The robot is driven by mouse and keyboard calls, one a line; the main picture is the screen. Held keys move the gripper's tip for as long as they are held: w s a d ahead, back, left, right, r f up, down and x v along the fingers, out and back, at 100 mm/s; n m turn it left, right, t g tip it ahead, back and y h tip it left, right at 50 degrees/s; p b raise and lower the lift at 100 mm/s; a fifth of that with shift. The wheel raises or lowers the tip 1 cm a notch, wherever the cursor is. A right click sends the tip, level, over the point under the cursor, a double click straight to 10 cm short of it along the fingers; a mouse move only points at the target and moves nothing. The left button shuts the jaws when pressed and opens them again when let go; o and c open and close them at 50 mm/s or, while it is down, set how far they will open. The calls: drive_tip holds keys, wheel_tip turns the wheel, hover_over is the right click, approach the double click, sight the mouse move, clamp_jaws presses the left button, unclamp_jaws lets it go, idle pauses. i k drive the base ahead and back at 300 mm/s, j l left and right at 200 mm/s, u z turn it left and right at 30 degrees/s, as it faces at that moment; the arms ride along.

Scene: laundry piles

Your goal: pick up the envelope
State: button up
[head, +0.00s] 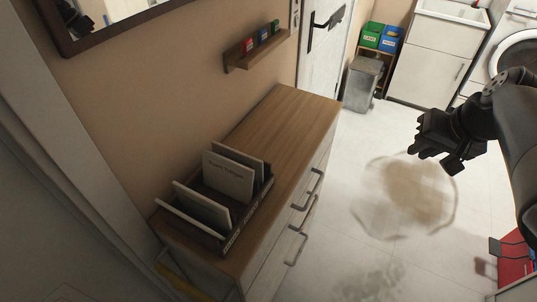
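Several flat white envelope-like pieces stand on edge in a dark wooden letter holder (232,236) on the dresser. The middle one (228,176) has small printed writing that I cannot read surely. Another white piece (203,207) leans in the front of the holder, and one more (246,159) stands behind the middle one. I cannot tell which of them is the envelope. My gripper (436,157) is in the air over the floor at the right, well apart from the holder. Nothing shows in it, and its finger gap is not clear.
The wooden dresser top (285,125) is bare behind the holder. A small wall shelf (255,50) holds coloured items above it. A grey bin (362,83), blue and green boxes, a sink cabinet and a washer stand at the back. A red object (515,267) lies lower right.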

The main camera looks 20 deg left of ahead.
sight(236, 180)
drive_tip(key=i+l+u, duration=0.8)
drive_tip(key=u, duration=1.75)
drive_tip(key=i+l, duration=0.05)
